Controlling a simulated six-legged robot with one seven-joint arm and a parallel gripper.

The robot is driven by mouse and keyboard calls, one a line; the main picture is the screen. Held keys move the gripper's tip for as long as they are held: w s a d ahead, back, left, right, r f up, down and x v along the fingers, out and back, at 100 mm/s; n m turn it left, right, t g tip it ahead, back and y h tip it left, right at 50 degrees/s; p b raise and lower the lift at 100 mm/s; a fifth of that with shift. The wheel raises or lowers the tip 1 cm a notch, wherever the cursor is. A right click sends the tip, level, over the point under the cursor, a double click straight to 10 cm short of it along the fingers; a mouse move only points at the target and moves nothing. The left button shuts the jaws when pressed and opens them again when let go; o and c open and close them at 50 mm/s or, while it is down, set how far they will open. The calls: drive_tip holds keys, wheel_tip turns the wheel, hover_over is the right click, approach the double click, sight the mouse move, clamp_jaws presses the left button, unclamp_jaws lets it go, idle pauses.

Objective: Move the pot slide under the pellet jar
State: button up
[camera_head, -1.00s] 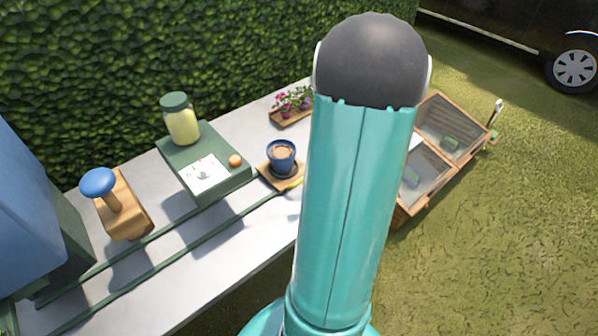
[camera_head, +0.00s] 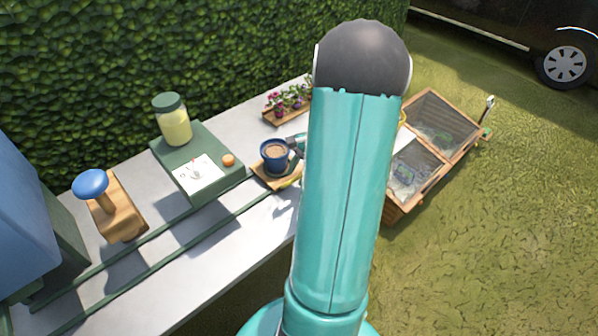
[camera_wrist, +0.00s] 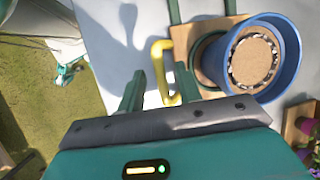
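The pot slide (camera_head: 262,172), a small wooden board carrying a blue pot (camera_head: 275,160) filled with brown material, sits on the green rails along the bench. In the wrist view its yellow handle (camera_wrist: 164,72) sticks out to the left of the board, and the blue pot (camera_wrist: 292,60) is at the upper right. The pellet jar (camera_head: 175,126), clear with yellow contents and a green lid, stands on a green box-like stand left of the slide. My gripper (camera_wrist: 160,72) is open, with the handle's near part between its fingers. In the head view my arm hides most of it.
The green stand (camera_head: 213,177) bears a white dial plate and an orange knob. A wooden block with a blue knob (camera_head: 91,184) is further left. A flower tray (camera_head: 288,105) lies behind the slide. Wooden cold frames (camera_head: 437,125) stand on the grass at right.

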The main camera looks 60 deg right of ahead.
clamp_jaws()
drive_tip(key=w+a, duration=0.1)
drive_tip(key=a, duration=0.3)
drive_tip(key=w+a, duration=0.1)
drive_tip(key=a, duration=0.3)
drive_tip(key=w+a, duration=0.1)
drive_tip(key=a, duration=0.4)
unclamp_jaws()
drive_tip(key=v, duration=1.4)
